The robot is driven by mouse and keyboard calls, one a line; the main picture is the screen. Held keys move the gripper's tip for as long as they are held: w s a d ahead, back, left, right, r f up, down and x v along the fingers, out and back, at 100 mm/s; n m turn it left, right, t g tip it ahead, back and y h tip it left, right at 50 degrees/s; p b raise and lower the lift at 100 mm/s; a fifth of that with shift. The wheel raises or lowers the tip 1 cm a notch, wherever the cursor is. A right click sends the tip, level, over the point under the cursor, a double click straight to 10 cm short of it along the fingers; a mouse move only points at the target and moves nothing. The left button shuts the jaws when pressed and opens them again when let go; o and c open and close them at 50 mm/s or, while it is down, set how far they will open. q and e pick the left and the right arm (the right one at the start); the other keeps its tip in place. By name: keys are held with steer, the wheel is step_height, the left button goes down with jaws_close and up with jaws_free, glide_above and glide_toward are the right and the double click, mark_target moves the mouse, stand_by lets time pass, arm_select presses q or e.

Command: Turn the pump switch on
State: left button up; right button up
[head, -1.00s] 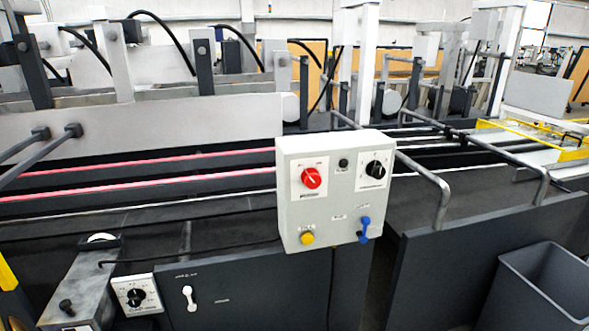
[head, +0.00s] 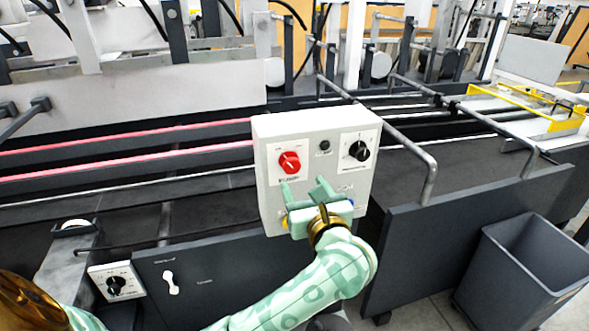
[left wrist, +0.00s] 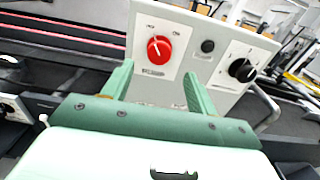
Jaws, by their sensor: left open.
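The grey control box (head: 263,185) carries a red rotary knob (head: 290,162) at its upper left, a small black button (head: 324,146) and a black rotary knob (head: 359,151). I cannot read which control is labelled pump. My left gripper (head: 304,186) is open and empty in front of the box, below the red knob, and hides most of the box's lower controls. In the left wrist view its fingers (left wrist: 157,76) point at the box, with the red knob (left wrist: 159,48) ahead between and beyond the tips. Contact cannot be told. My right gripper is not in view.
A lower dark panel holds a white toggle lever (head: 170,282) and a plate with a black knob (head: 116,286). Bent metal rails (head: 430,180) stand right of the box. A grey bin (head: 525,265) stands on the floor at the right.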

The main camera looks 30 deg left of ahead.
mark_target(293, 166)
arm_select(q)
steer(key=x, duration=0.7)
steer(key=shift+a, duration=0.1)
steer(key=c, duration=1)
